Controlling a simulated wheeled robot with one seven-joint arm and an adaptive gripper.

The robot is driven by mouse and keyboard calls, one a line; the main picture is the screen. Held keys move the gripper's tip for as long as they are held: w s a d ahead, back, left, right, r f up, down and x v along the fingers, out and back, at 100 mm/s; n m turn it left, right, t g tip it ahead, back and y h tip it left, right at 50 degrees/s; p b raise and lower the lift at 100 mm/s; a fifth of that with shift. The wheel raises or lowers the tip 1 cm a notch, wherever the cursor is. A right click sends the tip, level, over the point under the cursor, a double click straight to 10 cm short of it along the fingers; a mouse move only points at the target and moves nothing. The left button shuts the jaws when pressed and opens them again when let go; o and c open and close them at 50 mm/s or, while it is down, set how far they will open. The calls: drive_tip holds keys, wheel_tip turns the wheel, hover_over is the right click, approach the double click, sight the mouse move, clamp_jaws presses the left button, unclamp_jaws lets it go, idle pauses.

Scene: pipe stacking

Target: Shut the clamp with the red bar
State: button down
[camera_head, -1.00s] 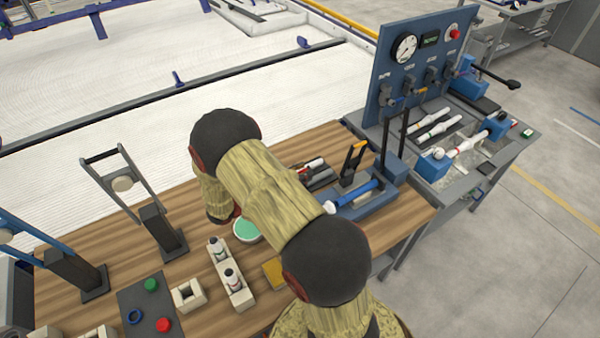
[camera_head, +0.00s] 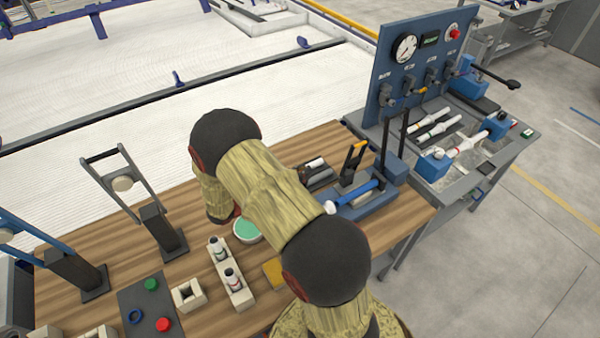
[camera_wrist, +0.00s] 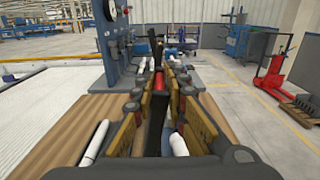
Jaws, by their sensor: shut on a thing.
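In the wrist view, the red bar (camera_wrist: 158,83) stands on a dark lever (camera_wrist: 154,112) between the fingers of my gripper (camera_wrist: 160,82). The gripper is shut on the red bar. White pipe pieces (camera_wrist: 95,143) show below and to either side of the fingers. A dark fixture with a white-ended piece (camera_head: 316,164) shows just past the arm.
A blue gauge panel (camera_head: 415,62) and a bench with white pipes (camera_head: 467,144) stand at the right. A cream block (camera_head: 240,296) with small bottles, a green-topped dish (camera_head: 246,229) and a yellow block (camera_head: 274,272) lie near my arm. Uprights (camera_head: 160,232) stand at the left.

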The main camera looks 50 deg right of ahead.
drive_tip(key=shift+s+f, duration=0.1)
drive_tip(key=shift+s, duration=0.05)
drive_tip(key=s+a+f+m+b, duration=0.3)
drive_tip(key=s+f+m+b, duration=0.3)
drive_tip(key=s, duration=0.5)
drive_tip(key=shift+a+f+m, duration=0.3)
drive_tip(key=shift+f+m, duration=0.35)
drive_tip(key=shift+m, duration=0.05)
drive_tip(key=shift+s, duration=0.1)
drive_tip(key=c, duration=1.9)
unclamp_jaws()
